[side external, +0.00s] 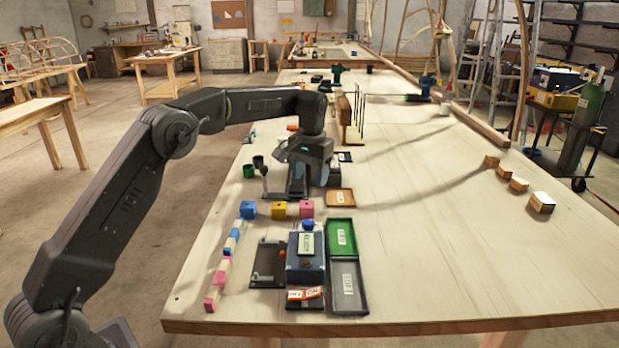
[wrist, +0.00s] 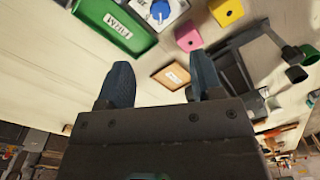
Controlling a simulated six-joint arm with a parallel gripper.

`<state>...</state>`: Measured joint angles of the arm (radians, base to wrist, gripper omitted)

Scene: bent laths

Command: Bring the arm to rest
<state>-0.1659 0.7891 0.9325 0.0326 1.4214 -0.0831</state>
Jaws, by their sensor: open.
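My gripper (side external: 310,176) hangs at the end of my arm over the long pale wooden table, behind the row of coloured cubes in the side external view. In the wrist view my gripper (wrist: 162,80) shows two blue-grey fingers set well apart, with nothing between them. The small wooden tray (wrist: 171,76) shows beyond the gap between the fingers, apart from them. The exact height of the fingertips over the table is hard to tell.
Blue (side external: 248,209), yellow (side external: 279,210) and pink (side external: 306,208) cubes stand before the gripper. Nearer are a blue box (side external: 305,268), a green tray (side external: 341,237) and a grey tray (side external: 349,287). Green cups (side external: 249,171) stand left. The table's right side is mostly clear.

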